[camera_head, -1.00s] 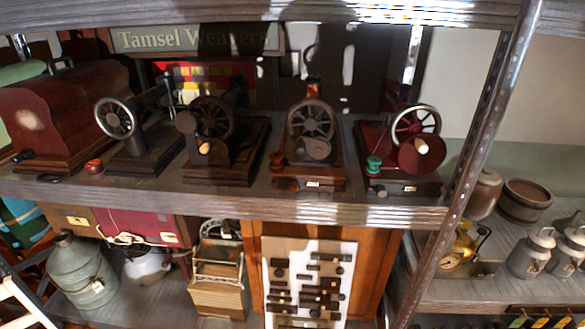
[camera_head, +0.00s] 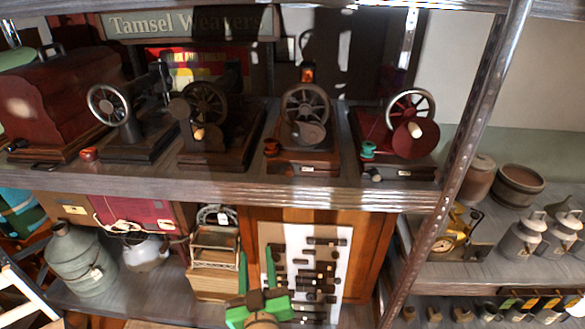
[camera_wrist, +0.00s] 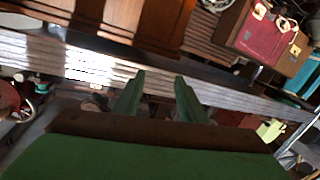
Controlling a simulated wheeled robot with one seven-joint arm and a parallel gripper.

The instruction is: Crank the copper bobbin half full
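Several hand-wheel winders stand on the upper shelf in the head view. The winder right of centre (camera_head: 305,105) has a spoked wheel, a dark round crank disc and a small copper-brown bobbin (camera_head: 271,147) at its left front. The rightmost winder (camera_head: 413,139) has a red crank disc and a teal bobbin (camera_head: 368,150). How much thread is on the copper bobbin is too small to tell. My green gripper (camera_head: 256,254) is at the bottom centre, below the upper shelf. Its fingers are apart and empty, also in the wrist view (camera_wrist: 158,80).
The upper shelf's front edge (camera_head: 230,192) lies above my gripper. A wooden cabinet with a white tool card (camera_head: 275,232) and a wooden crate (camera_head: 213,280) stand on the lower shelf. A slanted metal post (camera_head: 470,130) rises right of the winders.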

